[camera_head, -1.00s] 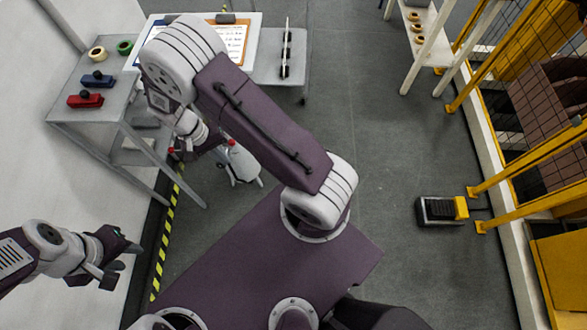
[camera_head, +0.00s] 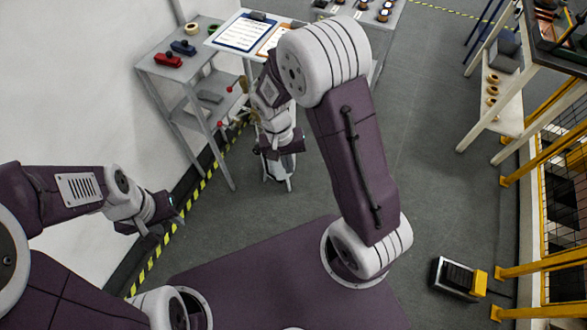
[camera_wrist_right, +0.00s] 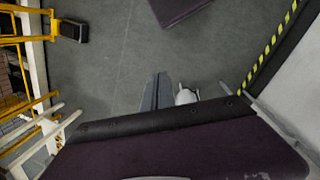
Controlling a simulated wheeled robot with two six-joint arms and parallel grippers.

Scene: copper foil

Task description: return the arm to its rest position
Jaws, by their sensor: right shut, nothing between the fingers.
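My right arm rises from my purple base and bends down in the middle of the head view. Its gripper (camera_head: 279,178) points down at the floor, in front of the side table, and is shut and empty. In the right wrist view its dark fingers (camera_wrist_right: 160,92) show against grey floor, partly hidden by the purple wrist housing. My left gripper (camera_head: 172,208) hangs at the left near the white wall, above the striped floor line. Its finger gap is too small to make out.
A grey side table (camera_head: 172,72) holds a red block (camera_head: 168,60), a blue block (camera_head: 183,48) and a tape roll (camera_head: 192,30). Clipboards (camera_head: 243,32) lie behind. A black-and-yellow pedal (camera_head: 458,279) is on the floor at right, near yellow fencing. The middle floor is clear.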

